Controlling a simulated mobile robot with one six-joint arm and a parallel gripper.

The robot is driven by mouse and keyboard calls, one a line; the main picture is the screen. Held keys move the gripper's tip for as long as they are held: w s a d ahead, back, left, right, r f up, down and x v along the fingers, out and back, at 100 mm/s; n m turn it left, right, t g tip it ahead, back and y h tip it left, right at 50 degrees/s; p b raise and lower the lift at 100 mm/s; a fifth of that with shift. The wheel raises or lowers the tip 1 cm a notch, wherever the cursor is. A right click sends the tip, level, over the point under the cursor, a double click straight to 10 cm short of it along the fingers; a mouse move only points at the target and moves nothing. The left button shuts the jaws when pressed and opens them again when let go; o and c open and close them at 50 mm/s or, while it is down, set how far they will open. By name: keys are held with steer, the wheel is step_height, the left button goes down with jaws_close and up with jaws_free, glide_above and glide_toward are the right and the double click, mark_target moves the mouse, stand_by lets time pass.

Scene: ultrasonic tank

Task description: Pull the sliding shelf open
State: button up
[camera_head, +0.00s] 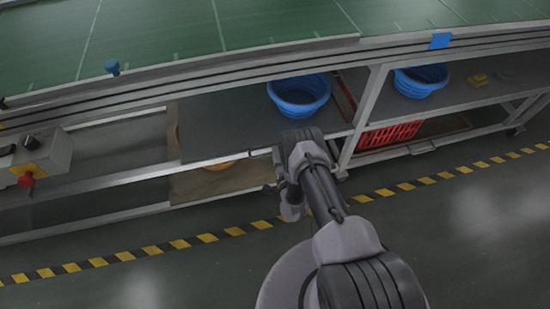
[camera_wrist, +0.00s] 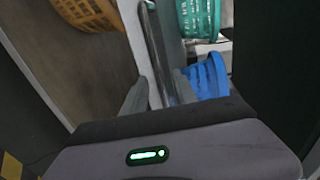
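The sliding shelf (camera_head: 225,120) is a dark grey board with a pale front edge, under the green-topped bench. A blue basket (camera_head: 298,95) stands on it. My gripper (camera_head: 279,165) is at the shelf's front edge, towards its right end; my arm hides part of that edge. In the wrist view, my gripper's two fingers (camera_wrist: 160,88) stand apart. A narrow metal bar (camera_wrist: 153,40), seemingly the shelf's handle, runs down between them beside a pale edge. Contact between fingers and bar cannot be made out.
A bench leg (camera_head: 362,120) stands just right of my gripper. A red crate (camera_head: 390,135) and another blue basket (camera_head: 421,80) are to its right. A control box with a red button (camera_head: 26,180) is at left. Floor in front, past the striped tape (camera_head: 180,244), is clear.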

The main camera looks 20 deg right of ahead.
steer(key=shift+x, duration=0.95)
jaws_close()
stand_by(0.7)
